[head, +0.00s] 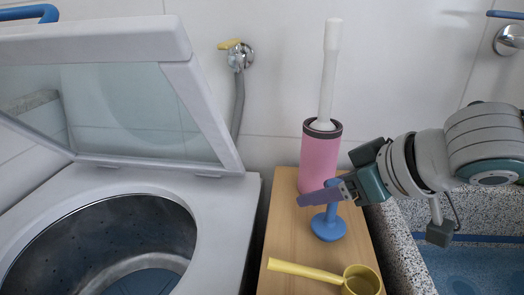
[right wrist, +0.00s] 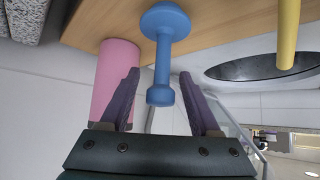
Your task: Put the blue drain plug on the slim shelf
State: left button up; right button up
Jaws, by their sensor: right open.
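The blue drain plug (head: 328,228) stands upright on a narrow wooden top (head: 285,240), with its round base down and its stem up. It also shows in the right wrist view (right wrist: 163,60). My right gripper (head: 322,193) reaches in from the right at the height of the plug's upper stem. In the right wrist view its purple fingers are open, one on each side of the stem, with gaps visible. One finger hides part of the stem in the head view. My left gripper is out of view. I cannot tell which surface is the slim shelf.
A pink brush holder (head: 320,155) with a tall white handle stands just behind the plug. A yellow ladle (head: 305,270) lies in front. An open washing machine (head: 220,215) is at left, and a speckled basin edge (head: 405,250) at right.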

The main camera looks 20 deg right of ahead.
jog(key=p+v, duration=0.1)
jog(key=v, duration=1)
jog(key=shift+p, duration=0.3)
jog(key=shift+s, duration=0.15)
